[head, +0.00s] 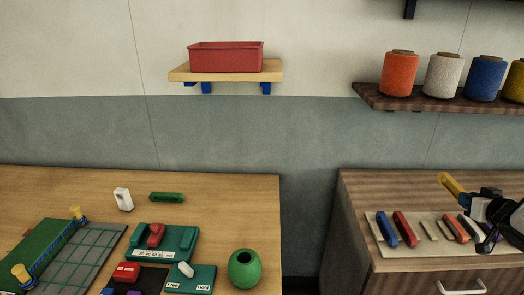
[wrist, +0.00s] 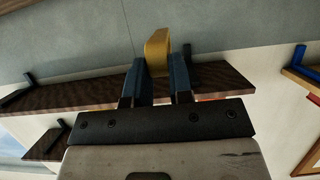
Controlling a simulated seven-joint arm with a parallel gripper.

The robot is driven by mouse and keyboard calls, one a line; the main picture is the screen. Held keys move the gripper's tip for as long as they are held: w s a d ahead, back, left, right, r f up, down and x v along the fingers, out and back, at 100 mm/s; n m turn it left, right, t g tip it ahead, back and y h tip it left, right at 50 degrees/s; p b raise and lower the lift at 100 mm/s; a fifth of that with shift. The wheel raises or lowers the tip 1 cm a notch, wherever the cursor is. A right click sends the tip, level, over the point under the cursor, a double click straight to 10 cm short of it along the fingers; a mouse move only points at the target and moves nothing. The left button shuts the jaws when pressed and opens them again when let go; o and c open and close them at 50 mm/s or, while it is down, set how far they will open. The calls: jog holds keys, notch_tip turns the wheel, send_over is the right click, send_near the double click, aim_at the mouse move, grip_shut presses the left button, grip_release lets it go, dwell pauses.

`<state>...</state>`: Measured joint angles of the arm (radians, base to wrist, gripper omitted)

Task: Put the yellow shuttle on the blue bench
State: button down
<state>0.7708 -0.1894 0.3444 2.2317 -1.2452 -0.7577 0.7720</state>
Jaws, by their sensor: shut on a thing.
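The yellow shuttle (head: 451,185) is held in the air above the wooden cabinet at the right of the head view. My gripper (head: 470,198) is shut on one end of it, and the other end sticks out to the upper left. In the wrist view the yellow shuttle (wrist: 157,48) stands out between the two dark fingers of my gripper (wrist: 157,72). I cannot make out a blue bench in either view.
Below my gripper, a pale board (head: 386,250) on the cabinet (head: 345,215) holds several coloured shuttles. A dark shelf (head: 420,104) with thread cones hangs above. The left table (head: 50,180) carries a green vase (head: 244,270) and several small items. A red bin (head: 226,58) stands on a wall shelf.

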jog(key=w+a+n+g+y, duration=0.2)
jog(key=w+a+n+y, duration=0.25)
jog(key=a, duration=0.85)
jog(key=w+a+n+g+y, duration=0.1)
jog(key=w+a+n+y, duration=0.3)
jog(key=a, duration=0.9)
jog(key=s+a+n+g+y, duration=0.2)
jog(key=a+n+g, duration=0.1)
jog(key=a, duration=0.6)
jog(key=s+a+n+g+y, duration=0.1)
jog(key=s+a+n+g, duration=0.25)
jog(key=a, duration=0.55)
jog(key=s+a+n+g+y, duration=0.1)
jog(key=a+n+g+y, duration=0.2)
jog(key=a, duration=0.5)
jog(key=shift+g+h, duration=0.55)
jog(key=f, duration=1.4)
jog(key=shift+s+a+f, duration=0.15)
jog(key=shift+s+a, duration=0.15)
jog(key=shift+f, duration=0.35)
jog(key=w+a, duration=0.1)
jog(key=w, duration=0.4)
jog(key=w+a+f, duration=0.1)
jog(key=w+a, duration=0.1)
jog(key=w, duration=0.3)
jog(key=w+a, duration=0.2)
jog(key=w, duration=0.3)
jog(key=shift+w+f, duration=0.1)
jog(key=shift+f, duration=0.1)
